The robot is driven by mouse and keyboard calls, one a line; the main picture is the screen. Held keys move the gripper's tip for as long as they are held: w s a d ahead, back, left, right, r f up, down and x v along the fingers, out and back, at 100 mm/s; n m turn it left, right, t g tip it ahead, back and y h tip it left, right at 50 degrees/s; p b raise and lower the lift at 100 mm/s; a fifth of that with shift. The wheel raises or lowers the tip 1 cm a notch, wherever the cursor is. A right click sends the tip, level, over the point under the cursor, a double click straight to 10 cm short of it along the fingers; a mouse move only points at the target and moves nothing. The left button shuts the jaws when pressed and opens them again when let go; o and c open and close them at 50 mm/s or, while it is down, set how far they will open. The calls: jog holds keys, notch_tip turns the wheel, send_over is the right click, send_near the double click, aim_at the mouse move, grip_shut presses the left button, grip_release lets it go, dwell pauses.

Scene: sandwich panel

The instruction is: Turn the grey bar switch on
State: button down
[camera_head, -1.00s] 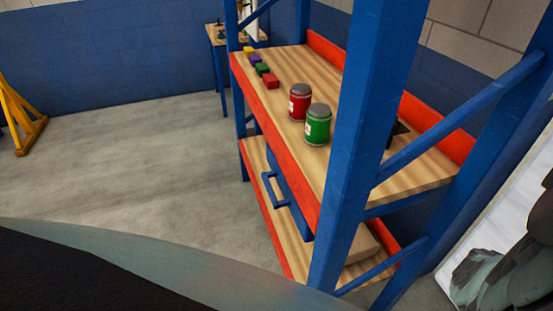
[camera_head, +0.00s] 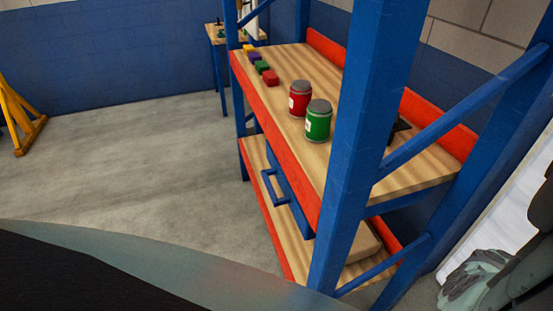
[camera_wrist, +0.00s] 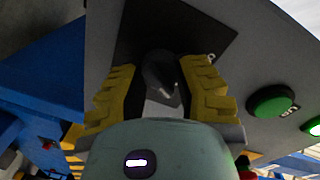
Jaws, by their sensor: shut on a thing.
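In the wrist view, the grey bar switch (camera_wrist: 160,72) is a dark rounded bar on a black square plate, which is set in a grey panel (camera_wrist: 262,50). My gripper (camera_wrist: 160,84) has its yellow ridged fingers on either side of the bar and is shut on it. The lower part of the bar and its base are partly hidden by shadow and by my gripper body. Whether the switch is on or off cannot be told. In the head view the switch is not visible.
A green round button (camera_wrist: 271,101) sits on the panel right of my gripper. In the head view, a blue-framed shelf (camera_head: 365,130) holds a red can (camera_head: 300,99), a green can (camera_head: 318,120) and several small coloured blocks. Open floor (camera_head: 140,150) lies left of it.

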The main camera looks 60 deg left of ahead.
jog(key=c, duration=0.9)
grip_release()
jog(key=shift+d+r, duration=0.2)
jog(key=shift+d, duration=0.05)
jog(key=shift+c, duration=0.2)
jog(key=o, duration=0.4)
jog(key=shift+a+f, duration=0.1)
jog(key=shift+a, duration=0.1)
jog(key=shift+s+a, duration=0.15)
jog(key=shift+a, duration=0.15)
jog(key=v, duration=1.1)
jog(key=shift+a, duration=0.15)
